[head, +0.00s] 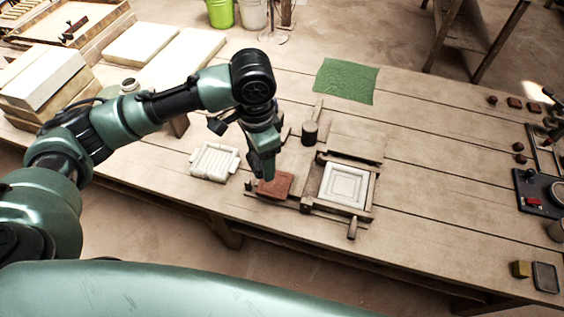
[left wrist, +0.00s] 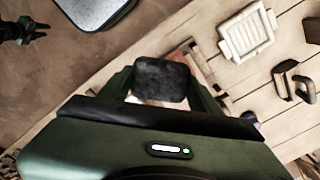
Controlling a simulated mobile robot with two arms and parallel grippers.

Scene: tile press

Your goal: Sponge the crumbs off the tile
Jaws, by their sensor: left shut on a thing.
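My left gripper (head: 265,172) is shut and hangs over the reddish-brown tile (head: 275,185) in the middle of the bench. In the left wrist view a dark grey, sponge-like block (left wrist: 160,80) sits between its fingers. Part of the reddish tile (left wrist: 184,53) shows behind the block. I cannot tell whether block and tile touch. I cannot make out crumbs. The head view's arm hides the held block. A dark claw-like shape (left wrist: 25,30), probably my right gripper, shows small at the wrist view's left edge; its jaws are unclear.
A white ribbed mould (head: 214,161) lies left of the tile. A wooden press frame (head: 372,194) with a white patterned plate (head: 343,186) stands to the right. A green cloth (head: 346,80) lies behind. A yellowish block (head: 521,268) and dark tray (head: 545,277) lie front right. The bench between is clear.

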